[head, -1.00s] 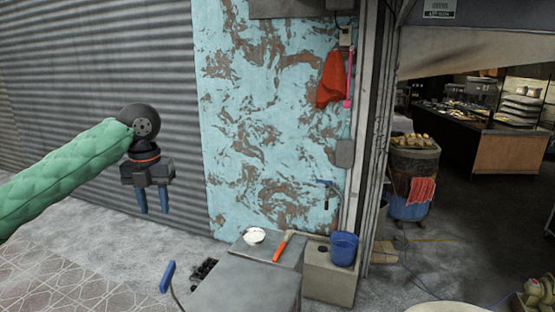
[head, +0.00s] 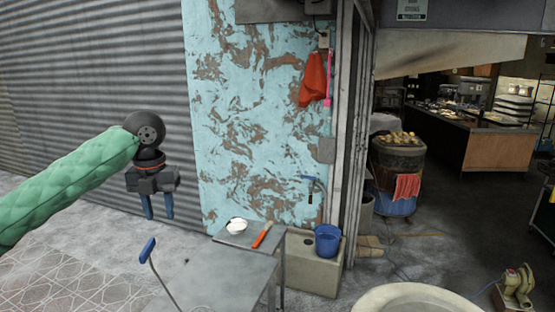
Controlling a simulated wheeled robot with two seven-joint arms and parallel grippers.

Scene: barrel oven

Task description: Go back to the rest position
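My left gripper (head: 158,208) hangs in the air at the left of the head view, pointing down, at the end of my green-sleeved arm. Its two blue fingers are apart and nothing is between them. It is clear of the metal table (head: 222,278) to its lower right. My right gripper is not in the head view. The barrel oven (head: 400,165) stands at the right beyond the door frame, with several yellowish-brown items on top and a red cloth (head: 407,187) on its side.
A white bowl (head: 237,225) and an orange-handled tool (head: 262,236) lie on a small table. A blue bucket (head: 327,241) sits on a sink-like basin. A blue-handled thing (head: 147,250) rises near the metal table. A round pale top (head: 420,294) is at the bottom right. Open floor lies at the right.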

